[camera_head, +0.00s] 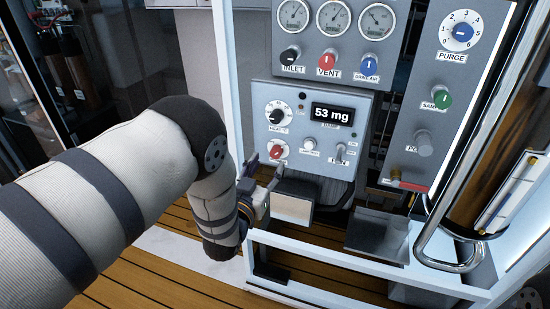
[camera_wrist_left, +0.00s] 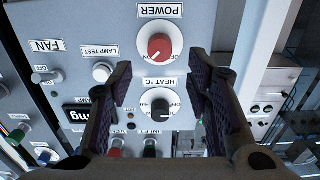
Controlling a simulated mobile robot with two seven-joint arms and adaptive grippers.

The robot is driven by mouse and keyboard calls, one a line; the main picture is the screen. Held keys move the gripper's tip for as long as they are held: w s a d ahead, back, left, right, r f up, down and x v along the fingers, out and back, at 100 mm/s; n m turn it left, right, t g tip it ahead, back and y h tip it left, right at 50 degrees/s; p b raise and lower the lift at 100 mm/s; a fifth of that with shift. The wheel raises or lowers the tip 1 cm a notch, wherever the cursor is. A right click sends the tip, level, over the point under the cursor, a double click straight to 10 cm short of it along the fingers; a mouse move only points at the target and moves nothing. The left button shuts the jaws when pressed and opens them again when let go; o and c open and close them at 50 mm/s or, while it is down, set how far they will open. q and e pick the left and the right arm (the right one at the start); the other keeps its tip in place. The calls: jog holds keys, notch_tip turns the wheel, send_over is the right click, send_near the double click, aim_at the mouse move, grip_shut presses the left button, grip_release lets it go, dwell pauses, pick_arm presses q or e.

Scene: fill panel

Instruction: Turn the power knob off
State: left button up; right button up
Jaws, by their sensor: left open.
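The red power knob (camera_head: 277,152) is at the lower left of the grey control panel (camera_head: 330,168), partly behind my left gripper in the head view. In the left wrist view, which is upside down, the red power knob (camera_wrist_left: 158,46) shows under its POWER label. Its small position labels are too small to read surely. My left gripper (camera_head: 264,168) is open in front of the panel, just below the knob in the head view. In the wrist view its fingers (camera_wrist_left: 160,72) stand apart with nothing between them, and the knob appears just beyond the tips. Contact cannot be judged.
The black heat knob (camera_head: 276,115) is above the power knob. The lamp test button (camera_head: 309,143) and fan switch (camera_head: 340,148) are to its right. A 53 mg display (camera_head: 333,113) is above them. A white frame rail (camera_head: 350,262) crosses below.

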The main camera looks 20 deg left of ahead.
aim_at(275, 154)
pick_arm(q)
jog(key=w, duration=0.5)
jog(key=shift+w+d+f+b, duration=0.1)
jog(key=shift+w+b, duration=0.1)
jog(key=shift+b, duration=0.2)
jog(key=shift+c, duration=0.2)
grip_shut()
